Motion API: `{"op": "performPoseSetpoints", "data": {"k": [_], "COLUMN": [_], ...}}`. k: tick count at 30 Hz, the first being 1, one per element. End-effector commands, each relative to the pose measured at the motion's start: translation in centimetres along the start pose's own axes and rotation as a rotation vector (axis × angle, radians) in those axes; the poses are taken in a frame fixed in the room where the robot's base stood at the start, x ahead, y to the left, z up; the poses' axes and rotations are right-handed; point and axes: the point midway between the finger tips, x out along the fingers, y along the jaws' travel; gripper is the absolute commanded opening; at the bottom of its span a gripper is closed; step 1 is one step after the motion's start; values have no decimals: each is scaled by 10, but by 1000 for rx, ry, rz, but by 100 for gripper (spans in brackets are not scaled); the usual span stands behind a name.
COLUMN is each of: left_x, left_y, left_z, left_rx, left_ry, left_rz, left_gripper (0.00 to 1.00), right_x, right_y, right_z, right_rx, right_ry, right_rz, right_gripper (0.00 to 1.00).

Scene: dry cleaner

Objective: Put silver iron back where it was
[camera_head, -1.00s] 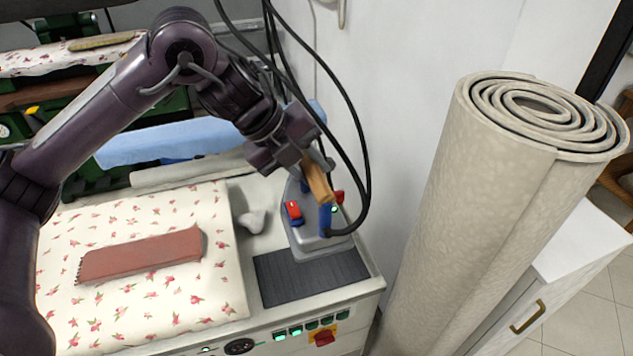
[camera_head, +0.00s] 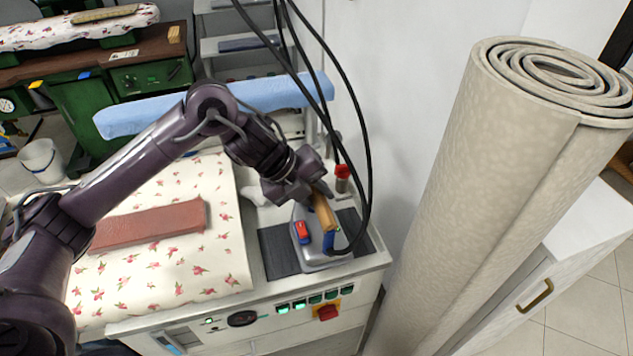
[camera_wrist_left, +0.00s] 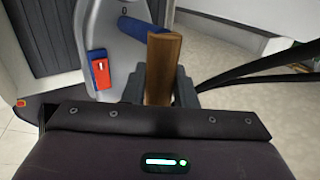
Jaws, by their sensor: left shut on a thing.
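The silver iron (camera_head: 328,262) has a wooden handle (camera_head: 323,212), blue handle posts and a red switch (camera_head: 302,228). It sits at or just above the dark ribbed pad (camera_head: 280,252) at the right end of the pressing table; I cannot tell if it touches. My left gripper (camera_head: 318,196) is shut on the wooden handle. In the left wrist view the handle (camera_wrist_left: 162,68) stands between my fingers, with the iron's silver body (camera_wrist_left: 110,35) beyond. The ribbed pad (camera_wrist_left: 50,35) shows left of the iron there. My right gripper is not in view.
Black cables (camera_head: 368,150) hang by the iron. A red-topped valve (camera_head: 342,176) stands behind it. A tall rolled carpet (camera_head: 490,190) stands close on the right.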

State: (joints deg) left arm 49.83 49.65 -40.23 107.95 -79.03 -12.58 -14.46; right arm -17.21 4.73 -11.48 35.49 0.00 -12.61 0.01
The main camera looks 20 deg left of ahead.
Motion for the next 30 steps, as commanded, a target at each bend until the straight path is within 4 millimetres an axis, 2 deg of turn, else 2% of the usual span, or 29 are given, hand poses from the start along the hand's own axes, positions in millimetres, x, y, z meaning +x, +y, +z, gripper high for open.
{"op": "performPoseSetpoints", "data": {"k": [2, 14, 26, 27, 30], "left_x": [-2, 27, 31, 34, 34], "left_y": [-5, 15, 17, 23, 23], "left_z": [2, 2, 2, 0, 0], "left_rx": [3, 0, 2, -1, -1], "left_ry": [-7, -7, -7, 0, 0], "left_rz": [-16, -15, -16, 0, 0], "left_gripper": [0, 0, 0, 29, 42], "right_x": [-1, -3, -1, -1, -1], "right_y": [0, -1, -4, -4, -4], "right_z": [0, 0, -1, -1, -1], "right_rx": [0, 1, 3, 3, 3], "right_ry": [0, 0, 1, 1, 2], "right_rz": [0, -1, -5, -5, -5], "right_gripper": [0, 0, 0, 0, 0]}}
